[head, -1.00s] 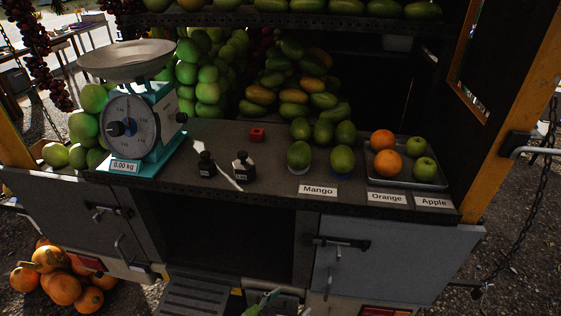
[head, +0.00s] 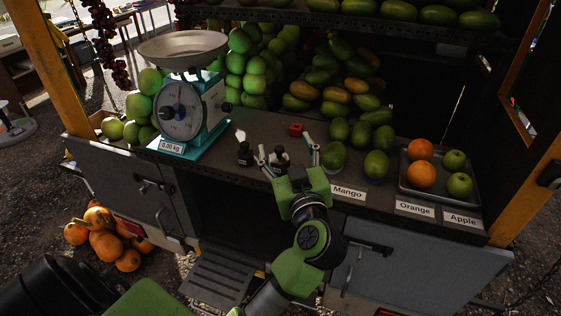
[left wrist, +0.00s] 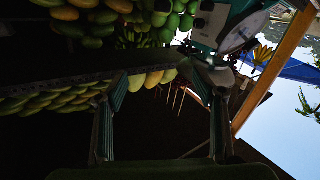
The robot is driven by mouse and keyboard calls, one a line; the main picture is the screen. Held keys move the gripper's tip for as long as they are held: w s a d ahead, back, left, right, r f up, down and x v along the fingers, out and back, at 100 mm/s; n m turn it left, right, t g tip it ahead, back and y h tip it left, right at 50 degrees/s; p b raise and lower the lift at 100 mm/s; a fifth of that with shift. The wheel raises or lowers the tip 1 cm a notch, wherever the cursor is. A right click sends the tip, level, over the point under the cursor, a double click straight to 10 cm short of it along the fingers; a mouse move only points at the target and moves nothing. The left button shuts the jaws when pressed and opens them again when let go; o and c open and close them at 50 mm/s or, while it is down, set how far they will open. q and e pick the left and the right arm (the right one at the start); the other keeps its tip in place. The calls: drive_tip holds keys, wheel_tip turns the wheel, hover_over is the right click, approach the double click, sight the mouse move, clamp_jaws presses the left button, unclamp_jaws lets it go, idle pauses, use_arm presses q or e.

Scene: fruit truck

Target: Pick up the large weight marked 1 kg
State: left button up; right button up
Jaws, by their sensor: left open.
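Two dark weights stand upright on the truck counter in front of the scale. The right one (head: 280,158) looks slightly larger and has a pale label too small to read here; the left one (head: 245,155) stands beside it. My left gripper (head: 288,155) is open at the counter's front edge, its two fingers appearing on either side of the right weight. I cannot tell whether they touch it. The left wrist view shows the two spread fingers (left wrist: 162,90) in the dark, with no weight discernible between them. My right gripper is not in view.
The teal scale (head: 205,125) with its metal pan stands left of the weights. A small red block (head: 296,129) lies behind them. Mangoes (head: 334,155) are close on the right, then a tray (head: 410,190) of oranges and apples. The counter edge carries name labels.

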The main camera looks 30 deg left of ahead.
sight(280, 158)
use_arm(q)
wheel_tip(280, 158, down, 6)
drive_tip(key=s+d+m+g+h, duration=0.1)
drive_tip(key=d+m+g+h, duration=0.1)
drive_tip(key=g+h, duration=0.1)
drive_tip(key=p+x, duration=0.2)
drive_tip(key=x, duration=0.6)
drive_tip(key=shift+a+f, duration=0.3)
drive_tip(key=shift+w+a+p, duration=0.35)
drive_tip(key=shift+w+p, duration=0.1)
drive_tip(key=shift+p, duration=0.1)
drive_tip(key=p+x, duration=0.1)
drive_tip(key=x, duration=0.2)
drive_tip(key=shift+w+f, duration=0.1)
drive_tip(key=shift+f, duration=0.15)
drive_tip(key=shift+w+a+f, duration=0.25)
drive_tip(key=shift+w+a, duration=0.05)
drive_tip(key=shift+d, duration=0.1)
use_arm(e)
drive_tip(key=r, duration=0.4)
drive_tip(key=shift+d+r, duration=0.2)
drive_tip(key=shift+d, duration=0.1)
use_arm(q)
drive_tip(key=shift+s, duration=0.1)
clamp_jaws()
drive_tip(key=shift+r, duration=0.25)
